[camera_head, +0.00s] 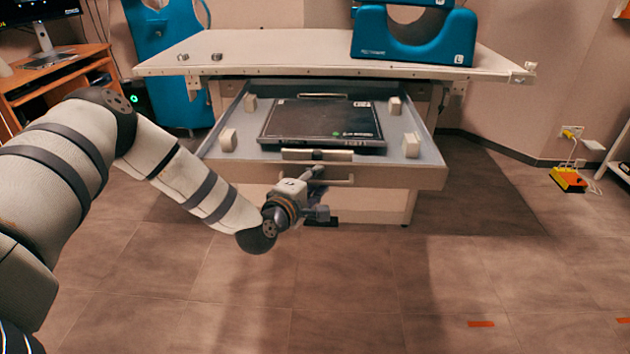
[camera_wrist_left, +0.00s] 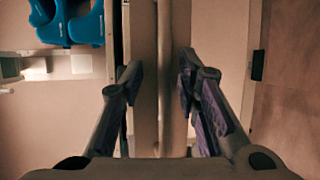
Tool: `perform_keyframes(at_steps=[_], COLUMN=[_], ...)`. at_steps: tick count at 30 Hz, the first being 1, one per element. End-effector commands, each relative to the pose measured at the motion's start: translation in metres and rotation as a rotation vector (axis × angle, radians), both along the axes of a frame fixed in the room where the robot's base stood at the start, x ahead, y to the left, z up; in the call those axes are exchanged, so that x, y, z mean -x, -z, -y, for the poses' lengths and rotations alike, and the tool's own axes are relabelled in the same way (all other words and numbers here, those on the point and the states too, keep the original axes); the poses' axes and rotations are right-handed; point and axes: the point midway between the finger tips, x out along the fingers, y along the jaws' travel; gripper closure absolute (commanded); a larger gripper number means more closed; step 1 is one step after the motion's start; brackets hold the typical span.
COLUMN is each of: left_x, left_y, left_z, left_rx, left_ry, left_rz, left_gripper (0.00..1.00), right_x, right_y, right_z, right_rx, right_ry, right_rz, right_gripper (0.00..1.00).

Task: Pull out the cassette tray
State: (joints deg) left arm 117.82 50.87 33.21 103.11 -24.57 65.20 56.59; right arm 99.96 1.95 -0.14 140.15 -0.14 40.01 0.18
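The cassette tray (camera_head: 213,147) is a grey drawer standing out from under the white table, with a flat black cassette (camera_head: 300,120) lying in it between small pale blocks. A bar handle (camera_head: 342,181) runs along its front face; it also shows as an upright bar in the left wrist view (camera_wrist_left: 165,60). My left gripper (camera_head: 318,190) is at the handle's left part. In the left wrist view its fingers (camera_wrist_left: 160,75) are apart, one on each side of the bar, with a visible gap. My right gripper is in neither view.
The white tabletop (camera_head: 290,50) above the tray bears a blue cradle-shaped positioner (camera_head: 412,50) and two small metal pieces. A wooden desk (camera_head: 60,80) stands at the left. An orange power box (camera_head: 568,180) lies at the right. The floor in front is clear.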

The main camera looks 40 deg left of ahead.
Motion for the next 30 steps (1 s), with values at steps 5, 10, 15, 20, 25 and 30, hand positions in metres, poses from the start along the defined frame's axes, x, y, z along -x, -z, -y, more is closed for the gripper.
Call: perform_keyframes(at_steps=[5, 10, 15, 20, 25, 30], left_x=[0.010, 0.054, 0.095, 0.115, 0.119, 0.118], left_y=[-0.002, -0.010, -0.019, -0.023, -0.023, -0.023], left_z=[0.000, 0.007, 0.014, 0.017, 0.018, 0.018], left_rx=[0.000, 0.005, 0.004, 0.000, -0.001, -0.001], left_ry=[-0.004, -0.003, -0.003, -0.001, 0.000, 0.000], left_rz=[0.000, 0.000, 0.000, 0.002, 0.001, 0.002], left_gripper=[0.71, 0.71, 0.71, 0.71, 0.71, 0.71], right_x=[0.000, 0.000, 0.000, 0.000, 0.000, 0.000], right_y=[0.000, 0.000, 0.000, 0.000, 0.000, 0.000], right_z=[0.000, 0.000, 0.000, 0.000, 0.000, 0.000], right_rx=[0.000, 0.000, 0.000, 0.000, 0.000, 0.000], right_ry=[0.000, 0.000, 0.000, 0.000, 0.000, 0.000], right_rz=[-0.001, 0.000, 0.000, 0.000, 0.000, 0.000], right_gripper=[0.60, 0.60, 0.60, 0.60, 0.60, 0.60])
